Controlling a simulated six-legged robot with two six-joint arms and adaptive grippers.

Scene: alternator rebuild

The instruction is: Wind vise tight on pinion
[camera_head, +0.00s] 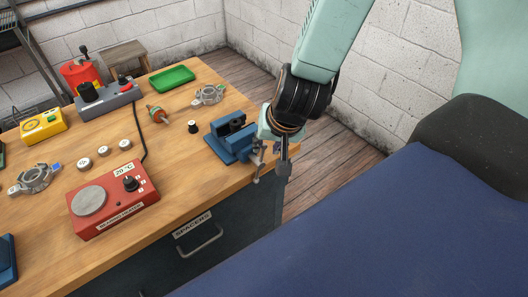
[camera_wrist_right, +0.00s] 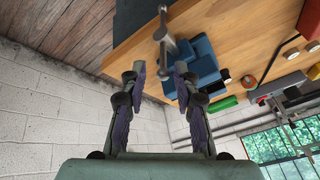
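The blue vise (camera_head: 230,140) stands at the right end of the wooden bench, its screw and handle on the side toward my right arm. A dark part shows at its jaws; I cannot tell whether it is the pinion or how tightly it sits. My right gripper (camera_head: 284,172) hangs just off the bench edge, right of the vise. My left gripper is out of view.
A small black cylinder (camera_head: 193,127) and a red-and-metal rotor-like part (camera_head: 157,113) lie left of the vise. Behind are a metal housing (camera_head: 209,95) and a green tray (camera_head: 171,78). A red bearing heater (camera_head: 113,199) stands at the front.

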